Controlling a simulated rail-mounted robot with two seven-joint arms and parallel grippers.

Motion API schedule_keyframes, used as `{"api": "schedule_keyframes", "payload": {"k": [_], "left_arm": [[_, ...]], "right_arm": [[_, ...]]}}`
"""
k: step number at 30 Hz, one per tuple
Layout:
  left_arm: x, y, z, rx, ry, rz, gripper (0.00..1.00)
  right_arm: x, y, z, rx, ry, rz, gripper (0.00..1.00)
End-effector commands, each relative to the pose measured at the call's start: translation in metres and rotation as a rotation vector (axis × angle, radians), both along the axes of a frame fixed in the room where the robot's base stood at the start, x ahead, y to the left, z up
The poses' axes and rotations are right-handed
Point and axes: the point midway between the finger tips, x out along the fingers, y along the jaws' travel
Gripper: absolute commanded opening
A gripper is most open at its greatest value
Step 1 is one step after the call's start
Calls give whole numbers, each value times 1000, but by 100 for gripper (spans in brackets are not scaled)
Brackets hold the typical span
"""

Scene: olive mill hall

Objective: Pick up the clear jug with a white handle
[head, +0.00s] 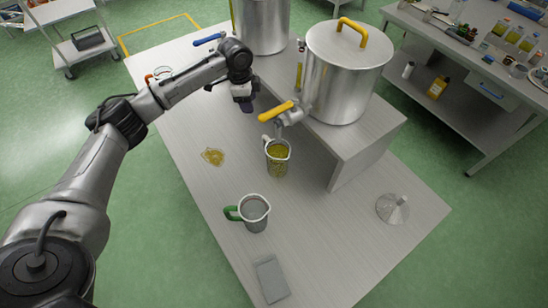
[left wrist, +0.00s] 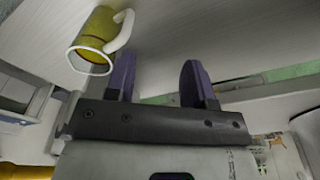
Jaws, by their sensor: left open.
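The clear jug with a white handle (head: 278,160) stands upright on the table below the yellow-levered tap and holds yellow-green liquid. Its handle points up and left, toward my left gripper. In the left wrist view the jug (left wrist: 92,38) shows at the upper left, with its white handle (left wrist: 124,28) toward the fingers. My left gripper (head: 244,105) is open and empty above the table, beyond the jug and apart from it. Its two purple fingers (left wrist: 158,78) stand apart in the left wrist view. My right gripper is not in view.
A metal tank (head: 345,75) with a yellow-levered tap (head: 280,110) stands on a raised shelf (head: 345,140) beside the jug. A jug with a green handle (head: 254,214), a yellow spill (head: 212,156), a grey flat pad (head: 271,279) and a funnel (head: 393,208) are on the table.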

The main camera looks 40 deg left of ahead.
Motion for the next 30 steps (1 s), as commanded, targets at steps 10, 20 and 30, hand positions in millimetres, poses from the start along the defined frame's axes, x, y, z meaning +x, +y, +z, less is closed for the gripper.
{"api": "schedule_keyframes", "payload": {"k": [10, 20, 30], "left_arm": [[-11, -23, 0, -266, -48, -549, 49], [-12, -32, -22, -256, -79, -680, 49], [-12, -52, -69, -255, -81, -678, 49]], "right_arm": [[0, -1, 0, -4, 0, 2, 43], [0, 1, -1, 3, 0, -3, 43], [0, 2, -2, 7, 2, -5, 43]]}}
